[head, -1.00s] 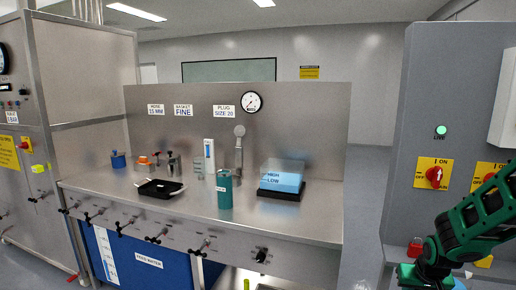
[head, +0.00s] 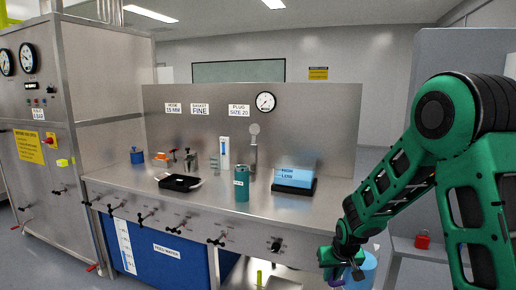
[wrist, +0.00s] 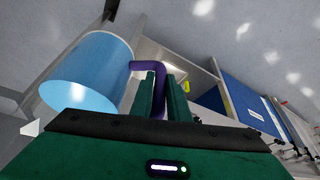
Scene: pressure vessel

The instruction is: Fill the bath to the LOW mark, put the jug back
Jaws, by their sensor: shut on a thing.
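The bath (head: 296,174) is a clear box on a black base at the right end of the steel bench. It holds blue water, and its front bears HIGH and LOW marks. The water surface looks close to these marks, but I cannot tell its exact level. My gripper (head: 334,272) is low in front of the bench's right end, shut on the purple handle of the blue jug (head: 365,272). In the wrist view the jug (wrist: 88,72) is left of my gripper (wrist: 162,88), with the handle between the fingers. How full the jug is cannot be told.
A teal canister (head: 242,184) stands left of the bath, and a black tray (head: 180,182) farther left. Valve handles line the bench front above the blue feed water tank (head: 170,255). A red padlock-like item (head: 422,240) is at the right.

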